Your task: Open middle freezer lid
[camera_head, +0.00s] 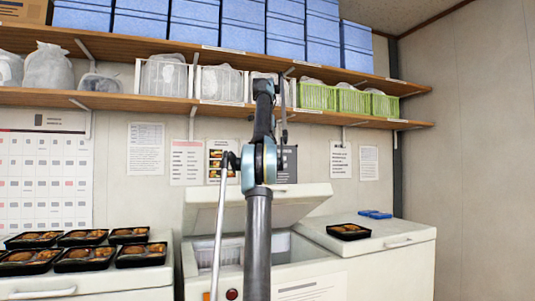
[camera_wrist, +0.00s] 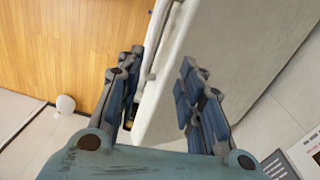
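The middle freezer's white lid (camera_head: 300,203) is raised and tilted back in the head view, with the open interior and a pale basket (camera_head: 282,247) showing below it. The freezer body (camera_head: 328,283) is partly hidden by my arm. In the wrist view the white lid (camera_wrist: 235,45) appears as a broad slab, with a bar-like handle (camera_wrist: 158,40) along its left edge. My gripper (camera_wrist: 161,64) has its fingers spread apart, with the lid's edge visible in the gap. I cannot tell whether a finger touches it. The gripper is not clear in the head view.
A right freezer (camera_head: 395,262) with a shut lid bears a bento tray (camera_head: 348,231) and blue items (camera_head: 375,214). Several bento trays (camera_head: 85,259) stand on the left freezer. Shelves (camera_head: 130,102) with baskets and blue boxes are above, close to my raised arm.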

